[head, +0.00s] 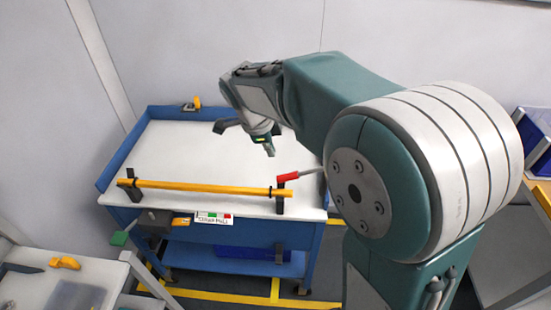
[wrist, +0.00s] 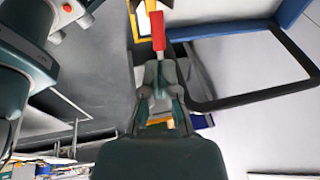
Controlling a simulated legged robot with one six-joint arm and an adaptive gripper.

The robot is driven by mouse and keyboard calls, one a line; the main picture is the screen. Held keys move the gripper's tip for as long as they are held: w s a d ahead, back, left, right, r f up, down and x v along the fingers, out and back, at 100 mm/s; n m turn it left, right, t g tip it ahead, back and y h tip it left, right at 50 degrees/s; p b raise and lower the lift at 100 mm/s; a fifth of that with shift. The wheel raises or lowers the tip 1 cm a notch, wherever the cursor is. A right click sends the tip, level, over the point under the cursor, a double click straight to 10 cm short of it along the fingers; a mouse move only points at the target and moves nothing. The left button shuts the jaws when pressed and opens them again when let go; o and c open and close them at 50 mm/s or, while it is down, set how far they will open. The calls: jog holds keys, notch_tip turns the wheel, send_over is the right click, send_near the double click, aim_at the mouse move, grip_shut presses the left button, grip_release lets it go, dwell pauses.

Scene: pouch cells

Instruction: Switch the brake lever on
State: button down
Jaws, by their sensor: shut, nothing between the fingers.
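The brake lever has a red grip (head: 288,176) on a thin metal rod, at the right front corner of the cart, beside the end of the yellow bar. The red grip (wrist: 158,30) also shows in the wrist view, just past my fingertips. My gripper (head: 268,149) is shut and empty, pointing down above the cart top, up and left of the red grip in the head view. In the wrist view my gripper (wrist: 158,70) lines up with the grip; whether they touch cannot be told. My arm hides part of the area right of the lever.
A label with green and red patches (head: 213,218) hangs below. A grey bench (head: 60,285) stands front left; blue bins (head: 533,135) are far right.

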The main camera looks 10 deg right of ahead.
jog(key=a+r, duration=0.3)
jog(key=a, duration=0.2)
jog(key=s+d+r+n+t+y, duration=0.1)
jog(key=s+d+n, duration=0.3)
jog(key=s+n, duration=0.6)
jog(key=s+d+n+t+y, duration=0.2)
jog(key=s+d+n+t, duration=0.1)
jog(key=s+n, duration=0.8)
jog(key=shift+s+d+r, duration=0.35)
jog(key=shift+s+d, duration=0.1)
jog(key=shift+s, duration=0.1)
